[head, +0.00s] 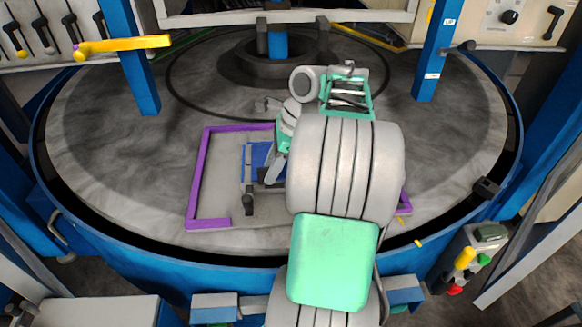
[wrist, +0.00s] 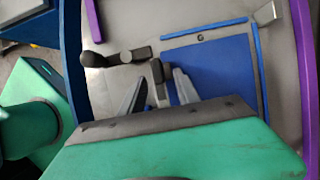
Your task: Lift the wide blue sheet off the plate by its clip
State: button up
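The blue sheet (wrist: 222,72) lies flat on the grey plate (wrist: 285,75), and part of it also shows left of my arm in the head view (head: 256,155). A dark clip (wrist: 157,70) stands at the sheet's left edge in the wrist view. My gripper (wrist: 161,78) is open, with one finger on each side of the clip and gaps visible between. Whether the fingers touch the clip lower down is hidden by the gripper body. In the head view my arm covers much of the plate and the fingertips are hard to make out.
Thin blue strips (wrist: 258,70) edge the sheet. A dark lever with a round knob (wrist: 112,57) lies left of the clip. A purple frame (head: 204,165) surrounds the plate on the round table (head: 105,135). A yellow bar (head: 125,44) sticks out at upper left.

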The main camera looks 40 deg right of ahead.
jog(key=shift+w+a+f, duration=0.15)
jog(key=shift+f, duration=0.3)
jog(key=shift+r, duration=0.1)
jog(key=shift+c, duration=0.5)
grip_shut()
dwell(0.5)
